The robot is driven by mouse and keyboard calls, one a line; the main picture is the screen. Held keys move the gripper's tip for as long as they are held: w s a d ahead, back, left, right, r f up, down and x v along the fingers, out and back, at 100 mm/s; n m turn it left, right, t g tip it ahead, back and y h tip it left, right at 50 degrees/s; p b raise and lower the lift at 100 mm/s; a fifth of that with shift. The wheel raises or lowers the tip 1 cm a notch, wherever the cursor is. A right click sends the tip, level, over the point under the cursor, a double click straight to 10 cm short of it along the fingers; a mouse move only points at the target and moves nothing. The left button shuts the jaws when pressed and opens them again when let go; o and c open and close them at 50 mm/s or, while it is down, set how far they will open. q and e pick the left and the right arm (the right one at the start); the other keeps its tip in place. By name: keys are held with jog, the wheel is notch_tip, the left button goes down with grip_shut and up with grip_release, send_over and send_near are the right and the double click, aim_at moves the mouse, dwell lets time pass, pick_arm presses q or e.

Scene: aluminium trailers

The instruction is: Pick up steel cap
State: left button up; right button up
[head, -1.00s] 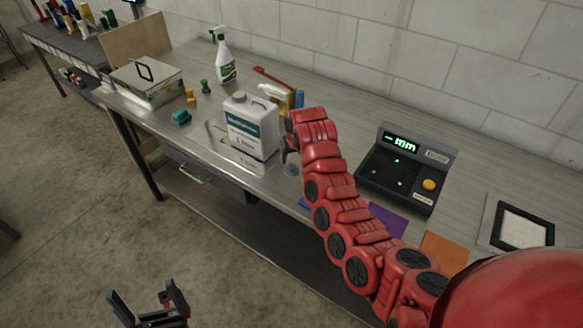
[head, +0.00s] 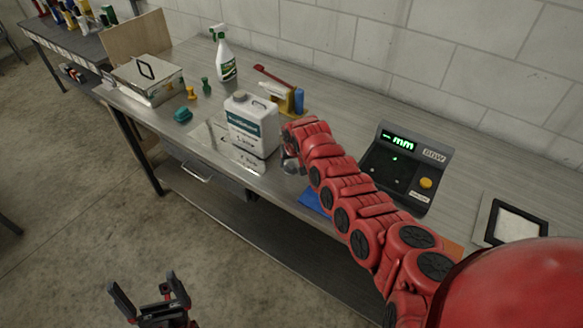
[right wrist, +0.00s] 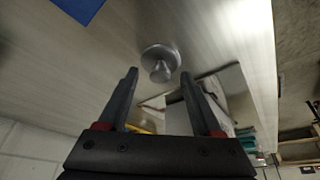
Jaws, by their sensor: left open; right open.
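The steel cap (right wrist: 160,62) is a small shiny round piece with a wider flange and a narrower knob. In the right wrist view it lies on the metal bench, just beyond and between the fingertips of my right gripper (right wrist: 158,76), which is open and empty. In the head view the cap (head: 290,167) shows as a small grey shape near the bench's front edge. There the right gripper's fingers are mostly hidden by my red arm. My left gripper (head: 150,298) is open and empty over the floor, in front of the bench.
A white jug (head: 252,128) stands just left of my right gripper. Behind are a spray bottle (head: 225,60) and a yellow holder (head: 287,100).

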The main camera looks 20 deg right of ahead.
grip_shut()
jog(key=shift+r, duration=0.1)
dwell(0.4)
